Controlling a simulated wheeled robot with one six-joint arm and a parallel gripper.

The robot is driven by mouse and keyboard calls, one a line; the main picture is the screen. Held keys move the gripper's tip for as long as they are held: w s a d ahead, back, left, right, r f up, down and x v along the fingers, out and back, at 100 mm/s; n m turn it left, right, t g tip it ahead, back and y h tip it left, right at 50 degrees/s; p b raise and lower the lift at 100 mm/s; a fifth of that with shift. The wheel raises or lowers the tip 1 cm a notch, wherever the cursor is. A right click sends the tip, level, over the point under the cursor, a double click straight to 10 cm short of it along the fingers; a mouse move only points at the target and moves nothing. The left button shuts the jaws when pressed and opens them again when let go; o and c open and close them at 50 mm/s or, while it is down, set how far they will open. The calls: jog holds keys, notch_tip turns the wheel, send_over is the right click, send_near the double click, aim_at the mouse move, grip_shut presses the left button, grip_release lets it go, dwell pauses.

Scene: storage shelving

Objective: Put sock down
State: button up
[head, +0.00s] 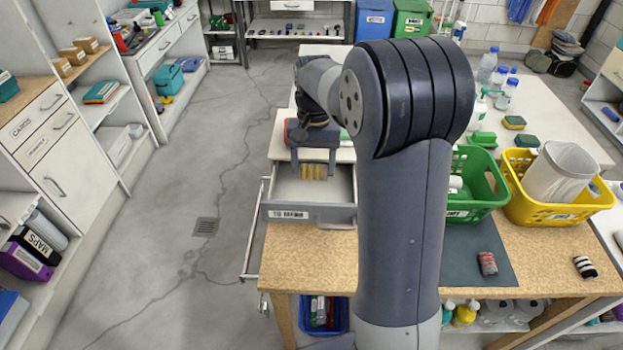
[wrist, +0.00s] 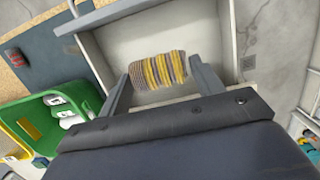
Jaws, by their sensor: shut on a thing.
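My gripper (head: 313,163) points down over an open drawer (head: 293,212) in the head view. It is shut on a rolled sock (head: 314,172) with yellow and grey stripes. In the wrist view the sock (wrist: 157,71) sits between the two fingers of my gripper (wrist: 160,78), with the pale drawer floor (wrist: 165,33) behind it. The sock is inside the drawer's outline as seen from above. I cannot tell whether it touches the drawer floor. My arm hides part of the table to the right.
A green basket (head: 478,182) and a yellow basket (head: 553,207) stand on the table at right. A red-and-grey rolled sock (head: 487,263) lies on a dark mat (head: 465,240); a black-and-white one (head: 585,267) lies further right. Open floor (head: 170,260) is at left.

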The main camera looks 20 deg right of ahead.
aim_at(313, 193)
jog(key=shift+f+p, duration=0.35)
jog(key=shift+f, duration=2.7)
jog(key=shift+f, duration=0.15)
jog(key=o, duration=1)
notch_tip(313, 193, up, 12)
jog(key=w+b, duration=0.1)
jog(key=shift+w+d, duration=0.3)
jog(key=shift+w, duration=0.1)
